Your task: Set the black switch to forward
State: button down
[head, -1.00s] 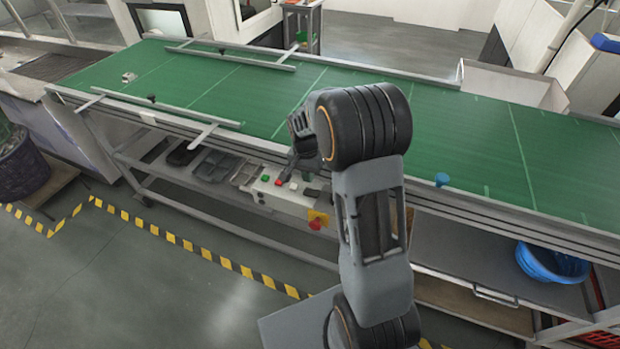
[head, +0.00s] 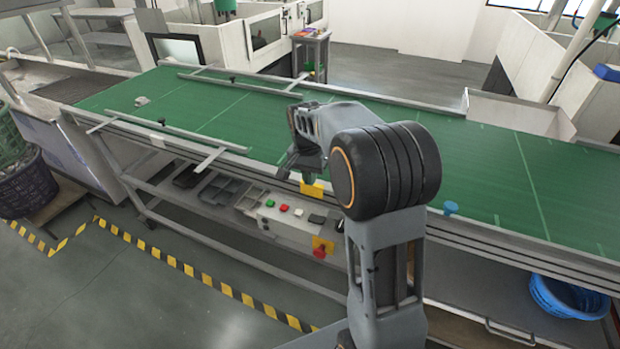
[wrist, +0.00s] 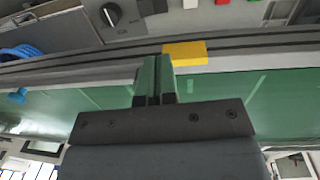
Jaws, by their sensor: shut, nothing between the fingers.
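The black switch (wrist: 110,14) is a round knob with a white pointer mark, at the top edge of the wrist view, on a grey control panel. In the head view I cannot make out its knob clearly; the panel (head: 282,228) hangs below the conveyor's front edge. My gripper (head: 300,170) is above the conveyor's front edge, higher than the panel and apart from the switch. In the wrist view its green fingertips (wrist: 155,68) are together with nothing between them.
A yellow block (wrist: 185,53) sits by the conveyor rail, close to my fingertips. The panel also has green, red and white buttons (head: 284,207) and a red emergency stop (head: 319,253). The conveyor's green belt (head: 240,110) is mostly clear; a blue basin (head: 565,300) is at the right.

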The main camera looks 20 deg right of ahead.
jog(key=shift+s, duration=0.1)
jog(key=s+a+r+n+t, duration=0.2)
jog(key=s+n, duration=0.2)
jog(key=s, duration=0.5)
jog(key=s+a+r+n+t, duration=0.2)
jog(key=s+n, duration=0.3)
jog(key=s, duration=0.4)
jog(key=shift+s+a+r+t+y, duration=0.15)
jog(key=shift+s+a+t+y, duration=0.2)
jog(key=shift+a, duration=0.2)
